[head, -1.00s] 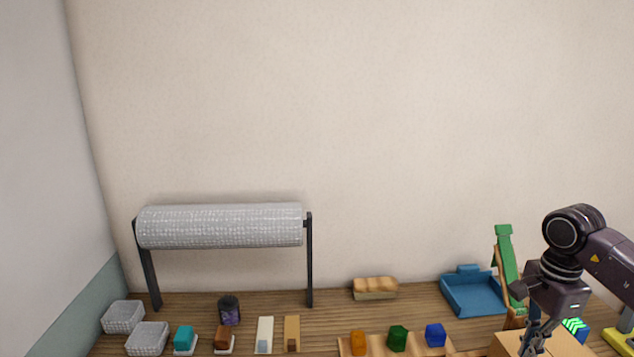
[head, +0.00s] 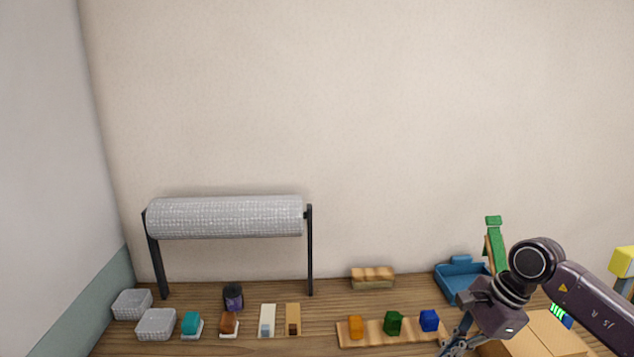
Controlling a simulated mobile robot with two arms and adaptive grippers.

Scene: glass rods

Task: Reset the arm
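My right arm comes in from the right side of the head view and hangs over the right part of the table. Its gripper (head: 456,345) points down at the bottom edge, left of a cardboard box (head: 545,335). The fingers are small and partly cut off, so I cannot tell whether they are open or shut, and no held object is clear. My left gripper is not in view.
A wooden board (head: 375,333) holds orange, green and blue blocks close to my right gripper. A blue tray (head: 455,283) and green stand (head: 494,240) are behind the arm. A grey roll (head: 226,217) stands at the left. Baskets (head: 156,324) sit at far left.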

